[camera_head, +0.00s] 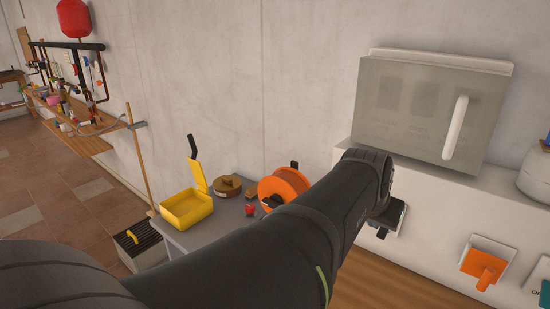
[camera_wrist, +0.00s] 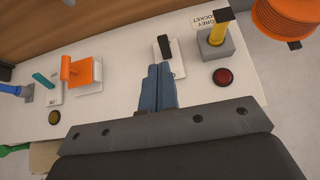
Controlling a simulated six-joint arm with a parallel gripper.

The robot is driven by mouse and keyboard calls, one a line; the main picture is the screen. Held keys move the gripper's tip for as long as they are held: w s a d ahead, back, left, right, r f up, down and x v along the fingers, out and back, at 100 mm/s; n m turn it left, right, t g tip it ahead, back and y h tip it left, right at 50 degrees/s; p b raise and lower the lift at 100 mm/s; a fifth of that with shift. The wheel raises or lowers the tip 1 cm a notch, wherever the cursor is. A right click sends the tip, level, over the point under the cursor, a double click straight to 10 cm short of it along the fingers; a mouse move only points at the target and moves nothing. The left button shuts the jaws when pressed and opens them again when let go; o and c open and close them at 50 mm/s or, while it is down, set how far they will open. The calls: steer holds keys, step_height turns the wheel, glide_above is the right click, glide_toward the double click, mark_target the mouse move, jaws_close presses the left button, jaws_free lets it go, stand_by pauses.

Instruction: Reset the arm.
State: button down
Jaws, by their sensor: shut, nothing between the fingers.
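My gripper (camera_wrist: 158,86) shows in the wrist view as two blue fingers shut against each other, with nothing between them. The fingers point at a pale panel (camera_wrist: 120,70). Just beyond the fingertips is a black switch (camera_wrist: 164,46) on a white plate; I cannot tell whether they touch it. In the head view my dark arm reaches from the lower left toward the right, and its wrist end hides most of the gripper.
An orange handle (camera_wrist: 80,71) and a red button (camera_wrist: 222,76) lie on either side of the fingers. A grey box with a white handle (camera_head: 462,127) is on the wall. A yellow tray (camera_head: 186,209) and orange reel (camera_head: 284,187) are on a grey table.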

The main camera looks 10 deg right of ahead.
steer(key=w+d+f, duration=0.6)
steer(key=w+d, duration=0.1)
steer(key=shift+w+d, duration=0.3)
stand_by(0.5)
